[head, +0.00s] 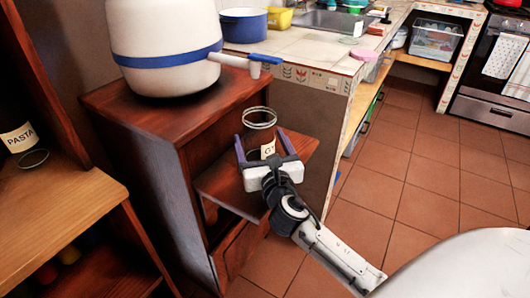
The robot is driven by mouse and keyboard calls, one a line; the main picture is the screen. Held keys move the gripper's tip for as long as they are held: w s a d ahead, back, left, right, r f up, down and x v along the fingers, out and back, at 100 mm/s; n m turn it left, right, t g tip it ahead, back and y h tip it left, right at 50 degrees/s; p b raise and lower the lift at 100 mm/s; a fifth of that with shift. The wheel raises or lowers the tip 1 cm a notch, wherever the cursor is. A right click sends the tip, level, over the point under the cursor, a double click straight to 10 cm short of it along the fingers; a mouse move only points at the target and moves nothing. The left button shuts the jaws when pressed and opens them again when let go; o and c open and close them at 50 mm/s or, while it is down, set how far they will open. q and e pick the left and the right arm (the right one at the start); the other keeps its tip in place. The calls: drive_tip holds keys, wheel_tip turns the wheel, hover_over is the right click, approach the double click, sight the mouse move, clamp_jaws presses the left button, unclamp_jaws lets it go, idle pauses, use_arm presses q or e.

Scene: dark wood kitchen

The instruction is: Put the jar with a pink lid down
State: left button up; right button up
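My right gripper (261,146), its arm coming in from the lower right, has its two purple fingers on either side of a clear glass jar (259,120). The jar looks upright, with a wire-like ring around its top and a pale label partly hidden by the gripper. I see no pink lid on this jar. The jar and gripper appear over the small reddish wood shelf (222,187) on the front of the cabinet; whether the jar touches it is hidden. My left gripper is not in view.
A white dispenser (165,45) with a blue band and blue tap stands on the wood cabinet top. A pink round item (363,55) sits by the counter's end. A pasta jar (20,140) stands on the left shelf. Tiled floor (420,190) is clear at right.

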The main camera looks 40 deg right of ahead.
drive_tip(key=v, duration=1.1)
drive_tip(key=shift+s+a+p, duration=0.1)
drive_tip(key=shift+s+p, duration=0.1)
drive_tip(key=shift+p, duration=0.1)
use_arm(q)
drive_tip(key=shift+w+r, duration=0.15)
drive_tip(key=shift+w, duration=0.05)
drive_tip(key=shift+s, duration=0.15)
use_arm(e)
drive_tip(key=shift+f, duration=0.1)
